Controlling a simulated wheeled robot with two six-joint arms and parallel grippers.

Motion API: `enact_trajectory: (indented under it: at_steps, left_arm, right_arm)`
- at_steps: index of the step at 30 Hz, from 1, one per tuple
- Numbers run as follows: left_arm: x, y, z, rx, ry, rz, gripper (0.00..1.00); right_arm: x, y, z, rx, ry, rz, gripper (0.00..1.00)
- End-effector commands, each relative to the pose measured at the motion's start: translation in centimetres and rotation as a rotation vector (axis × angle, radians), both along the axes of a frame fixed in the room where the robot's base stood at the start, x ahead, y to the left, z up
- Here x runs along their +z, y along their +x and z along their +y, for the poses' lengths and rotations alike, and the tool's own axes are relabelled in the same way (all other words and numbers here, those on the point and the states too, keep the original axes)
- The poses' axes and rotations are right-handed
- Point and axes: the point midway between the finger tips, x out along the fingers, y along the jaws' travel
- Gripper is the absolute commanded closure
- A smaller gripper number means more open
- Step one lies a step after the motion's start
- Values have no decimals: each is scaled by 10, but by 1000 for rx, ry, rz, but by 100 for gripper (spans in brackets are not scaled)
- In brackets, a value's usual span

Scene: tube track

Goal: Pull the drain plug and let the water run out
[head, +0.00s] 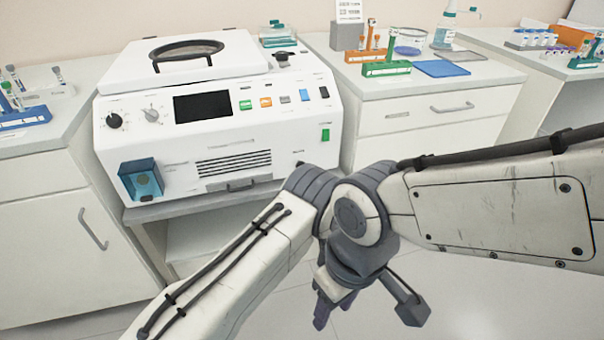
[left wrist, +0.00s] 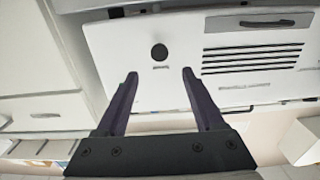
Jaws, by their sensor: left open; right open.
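The white bench machine (head: 225,110) stands at centre-left in the head view. In the left wrist view its front panel appears upside down, with a round black plug (left wrist: 159,52) beside the vent slots. My left gripper (left wrist: 160,74) is open and empty. Its two fingertips frame the plug's position, the plug lying just past the tips in the picture; I cannot tell the remaining distance. In the head view I cannot make out the plug or left fingers clearly near my arm links. My right gripper (head: 367,308) is open and empty, low in front of the machine. No water is visible.
A translucent blue box (head: 142,180) sits on the machine's lower left front. A handle (head: 240,184) lies below the vents (head: 234,163). Tube racks and a blue tray (head: 441,68) stand on the right counter. Open floor (head: 480,300) lies at lower right.

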Motion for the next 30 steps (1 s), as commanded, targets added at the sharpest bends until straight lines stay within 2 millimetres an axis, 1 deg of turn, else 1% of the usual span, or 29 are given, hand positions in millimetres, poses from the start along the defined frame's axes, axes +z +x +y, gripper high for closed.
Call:
enact_trajectory:
  at_steps: [5,12,15,18,21,29,30]
  left_arm:
    - [0,27,9,3,-3,-2,30]
    - [0,70,22,1,-3,-1,30]
    - [0,82,25,0,-3,0,30]
    - [0,91,27,-2,-1,2,30]
    - [1,95,28,-3,-1,1,30]
    - [1,95,28,-3,-1,2,30]
    - [1,95,28,-3,-1,2,45]
  right_arm:
    - [-3,0,0,0,0,0,50]
    - [-9,0,0,0,0,0,50]
    - [-11,0,0,0,0,0,50]
    - [-12,0,0,0,0,0,50]
    - [-13,0,0,0,0,0,50]
    - [-13,0,0,0,0,0,50]
    - [-13,0,0,0,0,0,50]
